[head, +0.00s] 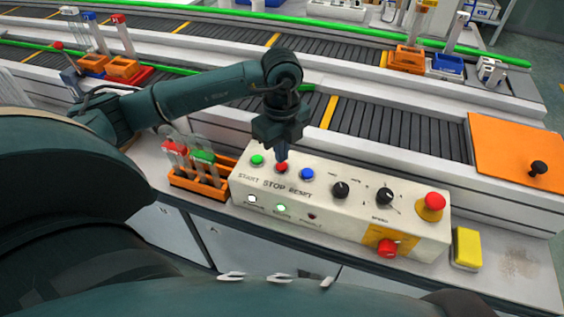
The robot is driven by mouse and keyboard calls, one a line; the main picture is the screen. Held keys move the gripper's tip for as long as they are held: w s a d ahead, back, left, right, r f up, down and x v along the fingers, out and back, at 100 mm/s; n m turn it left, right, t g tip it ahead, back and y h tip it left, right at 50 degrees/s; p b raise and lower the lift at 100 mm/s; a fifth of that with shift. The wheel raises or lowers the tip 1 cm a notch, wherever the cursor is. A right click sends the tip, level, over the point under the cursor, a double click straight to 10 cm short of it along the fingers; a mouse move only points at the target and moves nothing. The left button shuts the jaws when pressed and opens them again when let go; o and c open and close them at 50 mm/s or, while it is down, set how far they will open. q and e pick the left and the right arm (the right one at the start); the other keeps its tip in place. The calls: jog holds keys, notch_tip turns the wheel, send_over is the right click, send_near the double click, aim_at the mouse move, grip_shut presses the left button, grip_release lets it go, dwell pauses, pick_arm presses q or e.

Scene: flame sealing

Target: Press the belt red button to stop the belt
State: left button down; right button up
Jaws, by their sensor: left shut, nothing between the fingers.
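The white control box (330,218) stands on the bench in front of the conveyor belt (385,130). Its red STOP button (281,167) sits between a green START button (257,160) and a blue RESET button (307,174). My left gripper (282,155) points down with its fingers shut and empty. Its tips are right at the red button; whether they touch it or hover just above I cannot tell. A green lamp (281,208) is lit on the front of the box. My right gripper is not in view.
An orange rack (200,186) with several capped tubes stands left of the box. The box also carries black knobs and a red mushroom button (434,202) on its right. A yellow block (466,248) lies to the right. An orange panel (515,155) with a black knob covers the belt's right end.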

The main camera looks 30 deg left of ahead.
aim_at(282, 165)
pick_arm(q)
jog(key=shift+f+b, duration=0.75)
jog(key=shift+f, duration=0.3)
dwell(0.4)
jog(key=shift+r, duration=0.1)
notch_tip(282, 165, up, 8)
jog(key=p, duration=0.6)
dwell(0.6)
